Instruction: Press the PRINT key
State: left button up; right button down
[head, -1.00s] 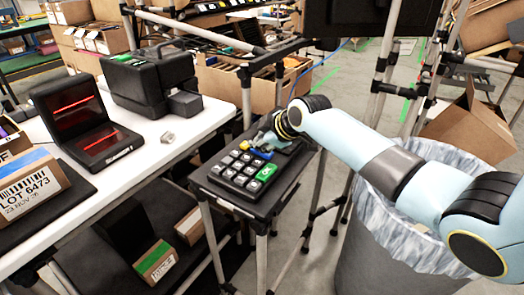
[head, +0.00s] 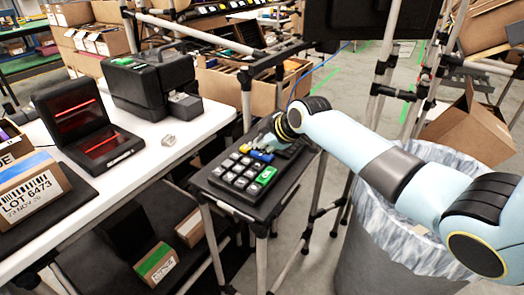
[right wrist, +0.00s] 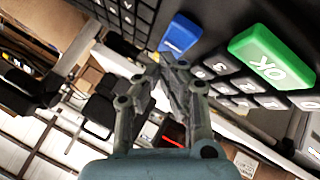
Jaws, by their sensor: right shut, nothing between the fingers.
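The keypad (head: 218,178) is a dark panel on a stand, with several grey keys, a green key (head: 266,175) and a blue key (head: 262,156). In the right wrist view the green key reads OK (right wrist: 270,62), and the blue key (right wrist: 180,35) has white lettering too blurred to read surely. My right gripper (head: 265,142) is over the far side of the keypad, close to the blue key. In the right wrist view its fingertips (right wrist: 168,62) are together and empty, just beside the blue key; contact cannot be told. My left gripper is out of view.
A white table (head: 150,150) at left holds a black printer-like machine (head: 150,82), an open scanner (head: 85,125) and a carton (head: 30,190) with a barcode label. A lined bin (head: 385,225) stands under my right arm. Metal poles rise behind the keypad.

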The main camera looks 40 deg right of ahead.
aim_at(260, 154)
jog(key=shift+r, duration=0.3)
notch_tip(260, 154, up, 5)
jog(key=p, duration=0.5)
jog(key=shift+r, duration=0.1)
dwell(0.7)
